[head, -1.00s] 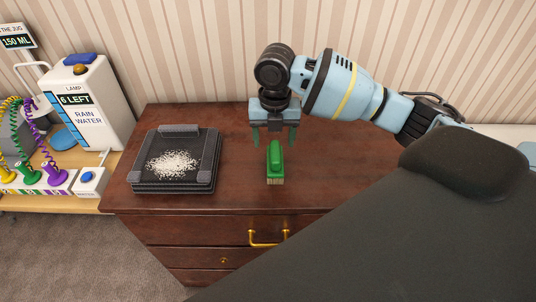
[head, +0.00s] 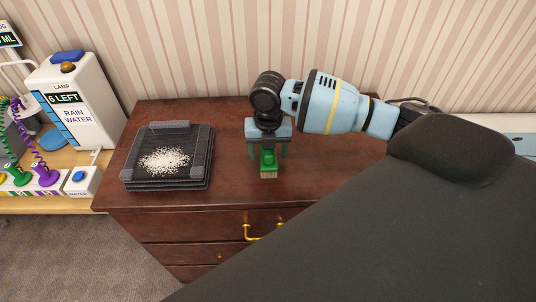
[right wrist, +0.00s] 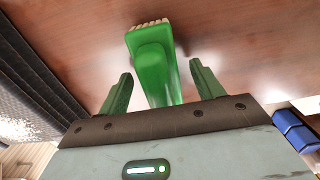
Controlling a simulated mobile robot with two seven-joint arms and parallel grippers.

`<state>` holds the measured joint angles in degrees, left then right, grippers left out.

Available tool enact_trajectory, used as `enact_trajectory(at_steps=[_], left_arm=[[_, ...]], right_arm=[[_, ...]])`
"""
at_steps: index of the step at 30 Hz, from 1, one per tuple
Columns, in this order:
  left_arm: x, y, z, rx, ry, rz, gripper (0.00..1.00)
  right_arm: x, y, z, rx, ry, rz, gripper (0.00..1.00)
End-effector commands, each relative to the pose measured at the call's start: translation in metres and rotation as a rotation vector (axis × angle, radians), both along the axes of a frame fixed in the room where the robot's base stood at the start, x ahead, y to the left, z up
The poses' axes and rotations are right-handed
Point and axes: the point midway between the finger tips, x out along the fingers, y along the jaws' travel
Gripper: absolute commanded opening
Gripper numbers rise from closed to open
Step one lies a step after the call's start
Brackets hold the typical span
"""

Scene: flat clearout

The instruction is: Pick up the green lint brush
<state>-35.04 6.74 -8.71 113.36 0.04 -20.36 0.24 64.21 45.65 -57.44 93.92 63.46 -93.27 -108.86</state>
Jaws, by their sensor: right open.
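My right gripper (head: 267,152) is open, with one green finger on each side of the brush. In the right wrist view, gaps show between the brush and both fingers (right wrist: 160,85). The rear end of the brush is hidden by the gripper body. My left gripper is not in view.
A dark grey tray (head: 200,172) with a pile of white grains (head: 165,160) sits left of the brush. A white rain-water container (head: 85,100) and a white button box (head: 82,180) stand on a lower wooden table at the left. The dresser top right of the brush is clear.

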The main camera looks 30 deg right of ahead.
Motion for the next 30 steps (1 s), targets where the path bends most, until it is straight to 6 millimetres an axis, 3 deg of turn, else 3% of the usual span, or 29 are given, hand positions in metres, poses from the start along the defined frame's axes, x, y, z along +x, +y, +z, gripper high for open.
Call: enact_trajectory(at_steps=[6, 17, 30], left_arm=[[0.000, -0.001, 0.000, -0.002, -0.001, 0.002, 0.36], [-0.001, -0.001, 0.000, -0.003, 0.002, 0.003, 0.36], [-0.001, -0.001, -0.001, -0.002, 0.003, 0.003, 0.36]], right_arm=[[0.000, 0.000, 0.000, 0.000, -0.001, 0.000, 0.64], [0.000, 0.000, 0.001, 0.000, -0.001, 0.000, 0.17], [0.001, 0.000, 0.011, 0.002, -0.003, 0.001, 0.17]])
